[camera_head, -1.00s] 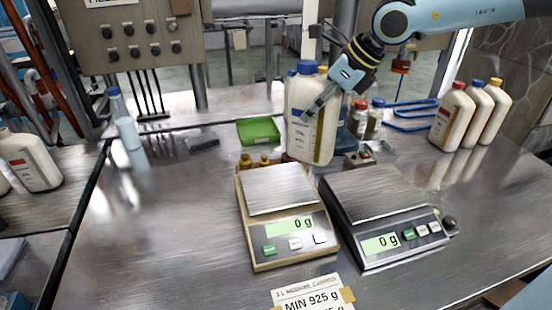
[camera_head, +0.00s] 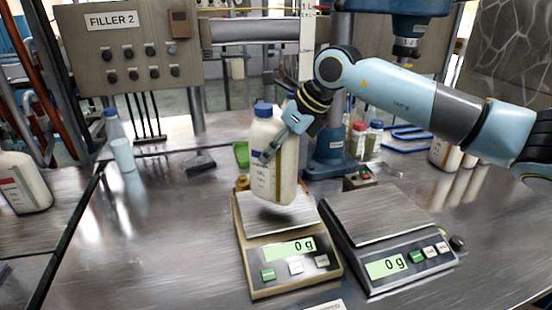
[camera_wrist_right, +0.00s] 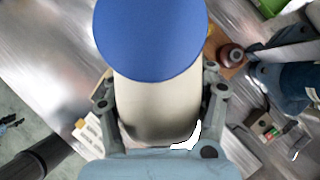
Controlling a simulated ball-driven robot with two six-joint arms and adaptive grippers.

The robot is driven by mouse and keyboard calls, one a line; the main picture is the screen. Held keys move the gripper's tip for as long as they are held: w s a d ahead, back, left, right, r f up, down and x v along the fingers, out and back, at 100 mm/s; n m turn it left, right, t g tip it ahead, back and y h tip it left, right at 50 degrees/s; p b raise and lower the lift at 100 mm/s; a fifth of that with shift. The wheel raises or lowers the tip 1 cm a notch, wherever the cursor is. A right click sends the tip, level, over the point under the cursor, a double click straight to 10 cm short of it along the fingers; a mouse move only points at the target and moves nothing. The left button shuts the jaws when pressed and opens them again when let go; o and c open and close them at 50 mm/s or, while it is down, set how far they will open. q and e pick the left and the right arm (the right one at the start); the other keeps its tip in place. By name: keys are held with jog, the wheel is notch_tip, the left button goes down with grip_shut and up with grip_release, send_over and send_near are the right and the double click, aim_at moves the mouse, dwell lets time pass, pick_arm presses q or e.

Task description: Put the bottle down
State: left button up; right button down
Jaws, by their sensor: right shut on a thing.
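A cream bottle with a blue cap (camera_head: 284,185) hangs upright, or nearly so, over the plate of the left scale (camera_head: 252,224). A small gap seems to show between its base and the plate, and the display reads 0 g. My right gripper (camera_head: 270,148) is shut around the bottle's upper body. In the right wrist view the blue cap (camera_wrist_right: 150,38) fills the top middle, with the fingers of my right gripper (camera_wrist_right: 160,105) on both sides of the bottle. My left gripper is not in view.
A second scale (camera_head: 375,217), also at 0 g, stands close on the right with an empty plate. A green tray (camera_head: 241,153) is partly hidden behind the bottle. Small bottles (camera_head: 366,140) stand behind the right scale. A clear bottle (camera_head: 121,150) stands at back left.

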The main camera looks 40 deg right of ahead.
aim_at(276, 160)
notch_tip(276, 160, down, 2)
jog(key=shift+f, duration=0.2)
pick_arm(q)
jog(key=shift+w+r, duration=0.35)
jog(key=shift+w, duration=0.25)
pick_arm(e)
jog(key=shift+f, duration=0.25)
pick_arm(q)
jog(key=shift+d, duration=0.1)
pick_arm(e)
jog(key=shift+c, duration=1.9)
grip_release()
jog(key=shift+s+f, duration=0.1)
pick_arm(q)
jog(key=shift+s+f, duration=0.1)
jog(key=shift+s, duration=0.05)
